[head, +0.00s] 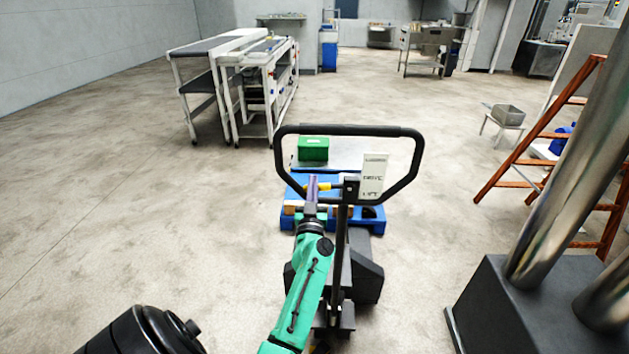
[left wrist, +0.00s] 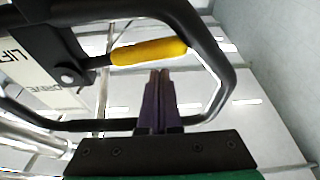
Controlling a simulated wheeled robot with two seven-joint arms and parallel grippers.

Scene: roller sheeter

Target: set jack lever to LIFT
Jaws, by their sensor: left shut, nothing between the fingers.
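The jack lever has a yellow grip (head: 321,187) and sticks out left from a dark pivot inside the black handle loop (head: 350,131). It looks roughly level; I cannot tell its exact setting. A white label plate (head: 373,177) beside it carries stacked words, with LIFT lowest. My left gripper (head: 311,179) is shut and empty at the outer end of the grip. In the left wrist view the yellow grip (left wrist: 148,51) lies just beyond the purple fingertips (left wrist: 159,73); I cannot tell whether they touch. My right gripper is not in view.
Behind the handle, a green box (head: 313,148) rests on a grey sheet above a blue pallet (head: 370,224). A white-framed machine (head: 265,85) stands at the back left. An orange ladder (head: 535,150) and thick metal columns (head: 575,150) are at right. The floor at left is clear.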

